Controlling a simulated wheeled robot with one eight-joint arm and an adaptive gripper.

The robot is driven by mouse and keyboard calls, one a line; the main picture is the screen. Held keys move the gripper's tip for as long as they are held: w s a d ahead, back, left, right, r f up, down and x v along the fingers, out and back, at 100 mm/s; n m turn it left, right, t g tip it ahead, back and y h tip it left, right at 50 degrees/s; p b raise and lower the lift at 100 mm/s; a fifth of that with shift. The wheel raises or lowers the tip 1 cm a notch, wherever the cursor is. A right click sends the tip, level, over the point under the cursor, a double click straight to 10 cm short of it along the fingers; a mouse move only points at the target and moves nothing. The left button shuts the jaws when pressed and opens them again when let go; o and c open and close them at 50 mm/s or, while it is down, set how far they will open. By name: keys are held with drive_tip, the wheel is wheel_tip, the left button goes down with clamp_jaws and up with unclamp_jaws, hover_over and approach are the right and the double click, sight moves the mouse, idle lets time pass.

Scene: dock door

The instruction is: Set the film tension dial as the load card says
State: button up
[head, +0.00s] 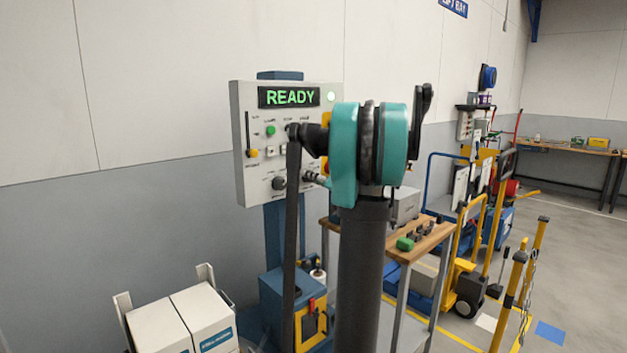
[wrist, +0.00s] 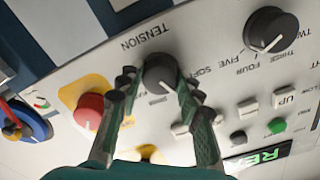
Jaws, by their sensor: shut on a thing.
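The film tension dial (wrist: 161,72) is a dark round knob under the upside-down word TENSION in the wrist view. My gripper (wrist: 158,84) has one finger on each side of it and is shut on it. The word SOFT shows beside the dial; its other setting words are partly hidden by the fingers. I cannot clearly read where its pointer stands. In the head view my gripper (head: 314,178) reaches the right part of the grey control panel (head: 241,130), and my arm hides much of that side. I cannot make out a load card.
A second dark dial (wrist: 270,30) with number words sits near the tension dial. A red button (wrist: 90,110) on a yellow plate is close to one finger. The display (head: 289,97) reads READY. White boxes (head: 205,310) stand lower left; a wooden-topped table (head: 425,245) stands right.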

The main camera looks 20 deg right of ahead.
drive_tip(key=shift+m, duration=0.4)
drive_tip(key=o, duration=1.2)
drive_tip(key=shift+c, duration=0.2)
drive_tip(key=shift+s, duration=0.1)
drive_tip(key=v, duration=1.2)
